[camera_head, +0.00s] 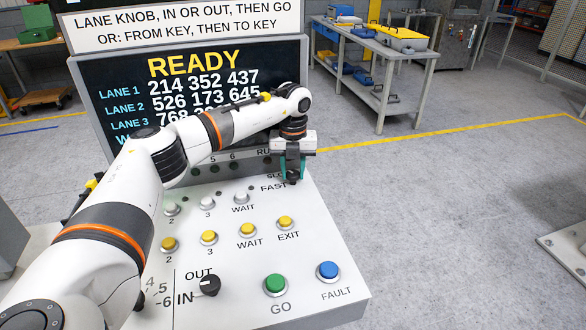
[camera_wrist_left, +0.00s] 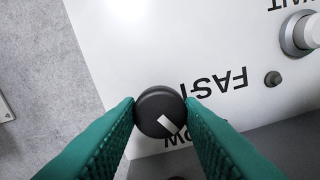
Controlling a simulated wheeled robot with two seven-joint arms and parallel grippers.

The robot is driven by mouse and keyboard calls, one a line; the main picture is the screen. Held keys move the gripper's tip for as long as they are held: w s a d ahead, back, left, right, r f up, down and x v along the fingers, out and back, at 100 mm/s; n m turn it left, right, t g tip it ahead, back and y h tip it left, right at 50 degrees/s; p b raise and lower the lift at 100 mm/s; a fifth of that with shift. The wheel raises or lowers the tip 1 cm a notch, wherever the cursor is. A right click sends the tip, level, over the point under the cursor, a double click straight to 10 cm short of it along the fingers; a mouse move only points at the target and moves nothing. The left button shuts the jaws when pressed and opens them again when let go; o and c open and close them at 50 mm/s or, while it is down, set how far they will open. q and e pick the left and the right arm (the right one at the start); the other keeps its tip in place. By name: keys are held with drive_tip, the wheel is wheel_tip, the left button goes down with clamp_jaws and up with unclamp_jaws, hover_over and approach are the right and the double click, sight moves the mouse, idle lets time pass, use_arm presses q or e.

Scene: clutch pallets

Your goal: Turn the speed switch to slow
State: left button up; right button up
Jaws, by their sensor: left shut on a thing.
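The speed switch is a round black knob (camera_wrist_left: 158,108) with a white pointer line, between the teal fingers of my left gripper (camera_wrist_left: 160,108) in the wrist view. Both fingers press on its sides. The pointer slants to the lower right, toward the partly hidden SLOW label (camera_wrist_left: 178,140). The upside-down FAST label (camera_wrist_left: 218,91) is right of the knob. In the head view my left gripper (camera_head: 291,175) is at the panel's right edge, beside the FAST label (camera_head: 272,188), and mostly hides the knob. My right gripper is not in view.
The sloped white panel (camera_head: 320,240) carries yellow buttons (camera_head: 247,230), a green GO button (camera_head: 275,284), a blue FAULT button (camera_head: 328,271) and a black IN/OUT knob (camera_head: 209,285). The display (camera_head: 180,75) reads READY.

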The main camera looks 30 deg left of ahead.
sight(293, 173)
use_arm(q)
drive_tip(key=o, duration=1)
wheel_tip(293, 173, up, 12)
drive_tip(key=b, duration=0.2)
